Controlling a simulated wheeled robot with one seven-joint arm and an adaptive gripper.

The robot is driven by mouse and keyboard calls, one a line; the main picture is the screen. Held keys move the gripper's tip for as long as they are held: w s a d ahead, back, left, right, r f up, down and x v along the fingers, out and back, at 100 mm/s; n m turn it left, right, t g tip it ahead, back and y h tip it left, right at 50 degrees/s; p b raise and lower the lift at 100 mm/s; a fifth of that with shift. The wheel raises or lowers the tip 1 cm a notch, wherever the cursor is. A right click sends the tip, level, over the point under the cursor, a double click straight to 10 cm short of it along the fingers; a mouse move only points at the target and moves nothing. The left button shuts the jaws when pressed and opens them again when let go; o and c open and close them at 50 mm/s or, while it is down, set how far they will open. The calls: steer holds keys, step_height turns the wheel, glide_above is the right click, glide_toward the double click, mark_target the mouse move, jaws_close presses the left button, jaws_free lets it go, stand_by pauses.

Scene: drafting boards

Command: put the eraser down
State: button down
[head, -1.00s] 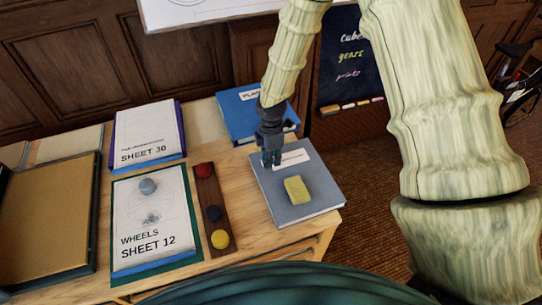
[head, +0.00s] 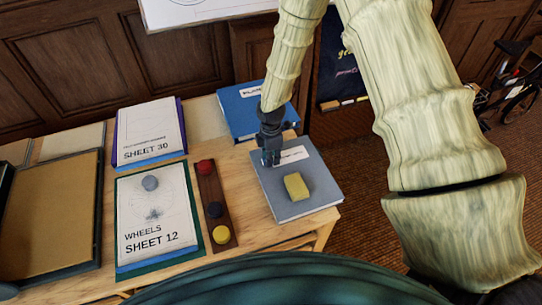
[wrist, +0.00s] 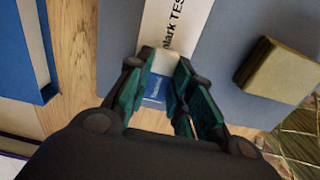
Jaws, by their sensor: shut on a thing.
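My gripper (head: 271,158) is over the left back part of a grey-blue book (head: 290,208) with a white label. In the wrist view its fingers (wrist: 166,66) are closed on a small eraser (wrist: 155,88), white with a blue printed sleeve. The eraser is partly hidden by the fingers and cannot be made out in the head view. In the wrist view the book's label (wrist: 178,22) lies just beyond the fingertips. I cannot tell whether the eraser touches the book. A yellow block (head: 296,186) lies on the book, right of my gripper; it also shows in the wrist view (wrist: 278,70).
A blue book (head: 238,108) lies behind. A dark strip with red, black and yellow knobs (head: 221,235) lies left, beside the WHEELS sheet (head: 140,215) with a grey ball (head: 150,182). Bare wood (head: 238,170) shows between strip and grey-blue book. The table edge is close on the right.

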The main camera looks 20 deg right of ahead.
steer(key=shift+f, duration=0.1)
steer(key=c, duration=1.3)
jaws_free()
steer(key=shift+o, duration=0.2)
step_height(320, 180, up, 12)
steer(key=b, duration=0.3)
